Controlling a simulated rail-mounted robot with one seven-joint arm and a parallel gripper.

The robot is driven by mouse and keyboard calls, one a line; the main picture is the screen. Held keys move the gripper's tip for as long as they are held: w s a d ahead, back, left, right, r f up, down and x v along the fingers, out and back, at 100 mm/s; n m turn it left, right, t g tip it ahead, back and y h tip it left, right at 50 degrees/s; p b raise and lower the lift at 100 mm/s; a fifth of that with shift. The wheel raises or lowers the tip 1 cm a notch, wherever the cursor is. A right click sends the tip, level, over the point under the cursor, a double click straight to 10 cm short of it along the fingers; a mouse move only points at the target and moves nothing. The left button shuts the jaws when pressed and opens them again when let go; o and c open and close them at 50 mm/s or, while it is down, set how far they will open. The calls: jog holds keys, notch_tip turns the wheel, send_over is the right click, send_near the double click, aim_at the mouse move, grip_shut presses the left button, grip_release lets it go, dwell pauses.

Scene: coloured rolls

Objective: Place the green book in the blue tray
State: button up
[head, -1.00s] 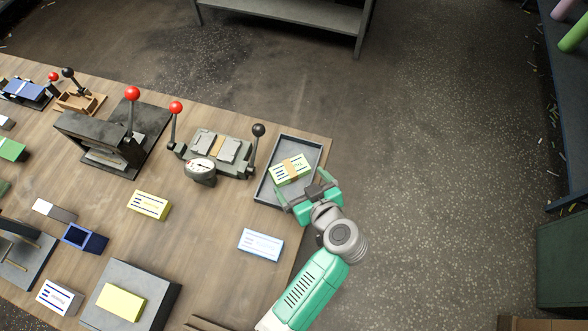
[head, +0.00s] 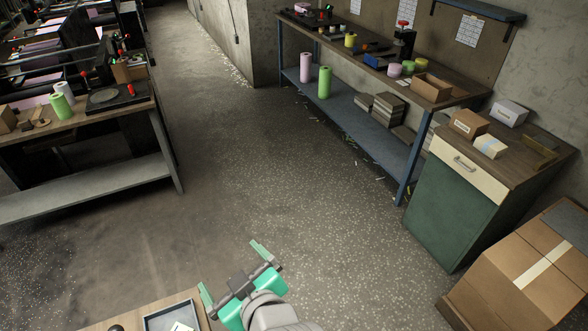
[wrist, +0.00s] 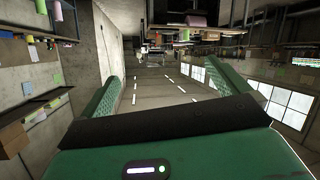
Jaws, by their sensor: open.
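In the head view, the corner of a dark grey-blue tray (head: 168,311) shows at the bottom edge on the wooden table (head: 125,317). A pale item (head: 182,327) lies inside the tray, mostly cut off by the frame, so I cannot tell its colour or whether it is the green book. My gripper (head: 235,272) is just right of the tray and higher in the picture, with its green fingers spread. In the wrist view my gripper (wrist: 170,80) is open, with nothing between the fingers, and faces the far room.
A workbench with green rolls (head: 61,98) stands at the left. A long bench (head: 380,65) with tools and boxes is at the back. A green cabinet (head: 450,210) and a large cardboard box (head: 535,270) stand at the right. The speckled floor between is open.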

jog(key=s+d+r+m+t+h, duration=0.1)
jog(key=d+r+m+t+h, duration=0.3)
jog(key=r, duration=1)
jog(key=s+d+r+m+t+h, duration=0.1)
jog(key=s+d+r+m+t, duration=0.35)
jog(key=r, duration=1.05)
jog(key=s+d+r+m+t+h, duration=0.1)
jog(key=s+d+r+t, duration=0.1)
jog(key=r, duration=0.2)
jog(key=s+d+r+m+t+h, duration=0.1)
jog(key=s+d+r+t+h, duration=0.1)
jog(key=r, duration=0.3)
jog(key=shift+s+d+r+t+h, duration=0.15)
jog(key=shift+d+r+t+h, duration=0.15)
jog(key=shift+t, duration=0.55)
notch_tip(320, 180, up, 25)
jog(key=p, duration=2.5)
jog(key=shift+r, duration=0.2)
jog(key=shift+a, duration=0.1)
